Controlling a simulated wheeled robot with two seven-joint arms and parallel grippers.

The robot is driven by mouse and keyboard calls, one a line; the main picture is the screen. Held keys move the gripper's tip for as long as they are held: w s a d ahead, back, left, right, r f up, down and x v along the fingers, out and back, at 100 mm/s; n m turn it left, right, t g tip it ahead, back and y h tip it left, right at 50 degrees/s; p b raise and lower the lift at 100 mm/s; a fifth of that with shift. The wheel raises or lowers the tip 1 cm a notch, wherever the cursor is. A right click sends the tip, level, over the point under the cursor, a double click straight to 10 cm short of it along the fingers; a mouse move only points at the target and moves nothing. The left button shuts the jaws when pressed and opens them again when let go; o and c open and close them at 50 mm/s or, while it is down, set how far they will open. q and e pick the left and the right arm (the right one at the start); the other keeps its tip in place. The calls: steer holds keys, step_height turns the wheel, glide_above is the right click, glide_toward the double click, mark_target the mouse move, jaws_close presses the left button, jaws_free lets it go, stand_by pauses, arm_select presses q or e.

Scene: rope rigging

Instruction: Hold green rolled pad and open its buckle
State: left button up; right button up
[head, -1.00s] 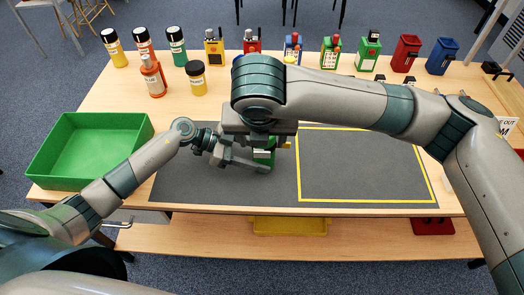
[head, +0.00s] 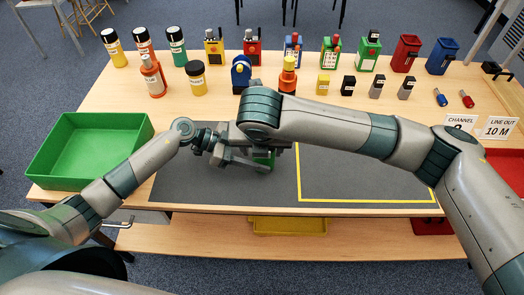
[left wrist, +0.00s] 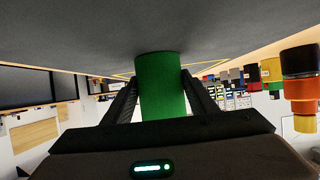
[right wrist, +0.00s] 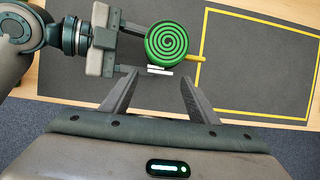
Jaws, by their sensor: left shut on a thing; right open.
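The green rolled pad (right wrist: 167,44) shows its spiral end in the right wrist view, upright over the dark mat. It stands between the fingers of my left gripper (left wrist: 160,88), which is shut on it; the pad's side (left wrist: 162,70) fills the gap there. Small white pieces (right wrist: 158,70) sit at the pad's near edge, and a short yellow piece (right wrist: 196,58) sticks out at its right; I cannot tell which belongs to the buckle. My right gripper (right wrist: 155,78) is open and empty, just short of the pad. In the head view my right arm hides most of the pad.
A green tray (head: 92,150) stands at the left. Bottles, a blue device (head: 241,74) and small blocks line the back of the table. The dark mat (head: 200,185) has a yellow outlined area (head: 365,202) at the right, which looks clear.

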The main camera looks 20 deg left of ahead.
steer(key=shift+x, duration=1.6)
steer(key=c, duration=1.1)
steer(key=shift+o, duration=0.2)
steer(key=m, duration=0.1)
steer(key=m+h, duration=0.1)
steer(key=m, duration=0.1)
steer(key=shift+s+a, duration=0.15)
steer(key=shift+s, duration=0.15)
steer(key=o, duration=1.1)
steer(key=shift+c, duration=0.2)
steer(key=shift+r, duration=0.1)
